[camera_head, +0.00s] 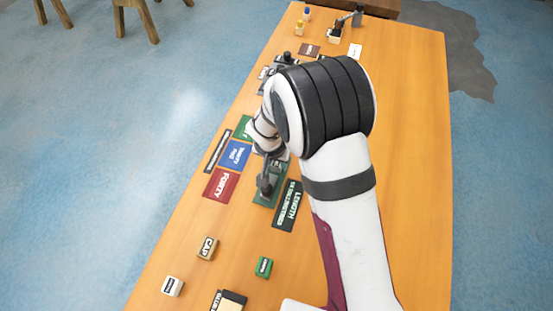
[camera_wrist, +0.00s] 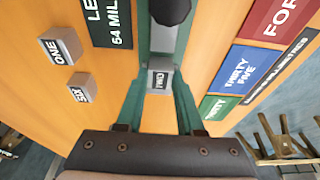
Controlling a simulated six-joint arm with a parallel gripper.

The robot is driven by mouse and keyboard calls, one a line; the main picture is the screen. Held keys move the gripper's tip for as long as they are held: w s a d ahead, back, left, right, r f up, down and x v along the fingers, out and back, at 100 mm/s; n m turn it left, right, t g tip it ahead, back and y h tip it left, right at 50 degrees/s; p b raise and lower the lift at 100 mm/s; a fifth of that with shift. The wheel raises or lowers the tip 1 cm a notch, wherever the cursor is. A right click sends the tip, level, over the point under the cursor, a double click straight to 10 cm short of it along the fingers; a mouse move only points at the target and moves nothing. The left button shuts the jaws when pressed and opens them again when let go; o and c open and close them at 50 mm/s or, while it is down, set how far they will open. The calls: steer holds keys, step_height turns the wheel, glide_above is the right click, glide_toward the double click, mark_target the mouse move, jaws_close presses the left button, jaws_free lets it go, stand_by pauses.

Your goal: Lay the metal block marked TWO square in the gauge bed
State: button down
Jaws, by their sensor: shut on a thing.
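The grey metal block marked TWO (camera_wrist: 158,80) sits between the fingertips of my gripper (camera_wrist: 161,72) in the wrist view, its label facing the camera. My gripper is shut on it. The gauge bed (camera_wrist: 163,38), a grey channel on a green base with a black knob (camera_wrist: 170,10), lies just beyond the block. I cannot tell whether the block touches the bed or hangs above it. In the head view the green gauge base (camera_head: 266,199) shows below my forearm; the block and my fingertips are hidden there.
Grey blocks ONE (camera_wrist: 60,46) and SIX (camera_wrist: 82,87) stand left of the gauge in the wrist view. A dark LENGTH plate (camera_head: 287,205), a red FORTY plate (camera_head: 221,185) and a blue plate (camera_head: 235,155) flank it. A CAP block (camera_head: 207,248) stands nearer the front.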

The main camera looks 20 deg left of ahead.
mark_target(273, 178)
steer(key=c, duration=0.5)
jaws_free()
steer(key=shift+f, duration=0.1)
steer(key=shift+c, duration=0.2)
steer(key=v, duration=1.2)
steer(key=s+d+r+m+g, duration=0.1)
steer(key=s+d+r+m, duration=0.1)
steer(key=s+d+r, duration=0.5)
steer(key=s+d+r+m+g, duration=0.15)
steer(key=s+d, duration=0.35)
steer(key=d, duration=0.7)
steer(key=s+d+m+y, duration=0.1)
steer(key=s+m, duration=0.1)
steer(key=s, duration=0.6)
steer(key=shift+s+g+y, duration=0.4)
steer(key=shift+g, duration=0.05)
